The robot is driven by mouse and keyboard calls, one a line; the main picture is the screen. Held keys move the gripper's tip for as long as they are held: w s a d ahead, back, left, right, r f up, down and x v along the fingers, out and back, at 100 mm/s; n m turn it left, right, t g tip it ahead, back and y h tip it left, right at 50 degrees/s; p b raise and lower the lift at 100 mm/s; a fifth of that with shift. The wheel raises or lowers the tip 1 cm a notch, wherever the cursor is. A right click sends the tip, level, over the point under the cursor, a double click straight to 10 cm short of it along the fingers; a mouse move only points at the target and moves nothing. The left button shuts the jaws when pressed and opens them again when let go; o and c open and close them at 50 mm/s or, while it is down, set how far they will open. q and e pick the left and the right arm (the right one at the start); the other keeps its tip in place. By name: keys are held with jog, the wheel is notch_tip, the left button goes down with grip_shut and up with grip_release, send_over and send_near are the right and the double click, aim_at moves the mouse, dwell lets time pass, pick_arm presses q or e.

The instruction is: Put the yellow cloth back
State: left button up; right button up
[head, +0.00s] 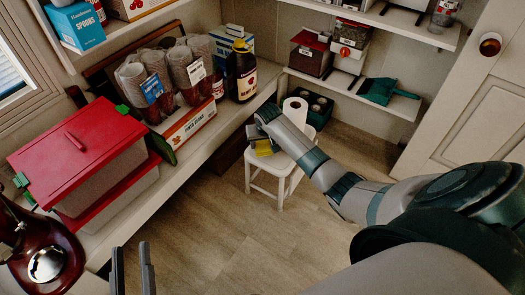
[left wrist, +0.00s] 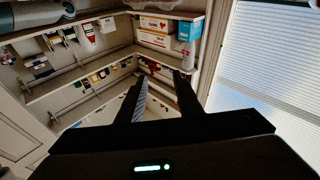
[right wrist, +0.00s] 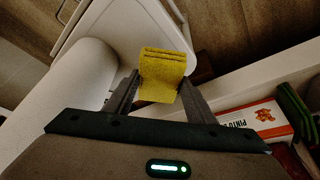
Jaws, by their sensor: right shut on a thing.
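My right gripper (head: 258,138) reaches out to the white stool (head: 282,160) by the left shelf. It is shut on the folded yellow cloth (head: 264,148). In the right wrist view the cloth (right wrist: 162,72) sits between the two fingers (right wrist: 155,92), its folded end sticking out over the stool's side. I cannot tell whether the cloth touches the stool. My left gripper (head: 133,272) is at the bottom left of the head view, open and empty. Its parted fingers also show in the left wrist view (left wrist: 160,95).
The left shelf holds a red-lidded bin (head: 80,150), a pinto beans box (head: 187,128), jars and a dark bottle (head: 241,72). A green dustpan (head: 380,91) lies on the back shelf. The wooden floor (head: 220,225) is clear.

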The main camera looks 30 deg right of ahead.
aim_at(263, 146)
pick_arm(q)
jog(key=shift+s+r, duration=0.1)
jog(key=shift+r, duration=0.05)
pick_arm(e)
jog(key=shift+w+f, duration=0.1)
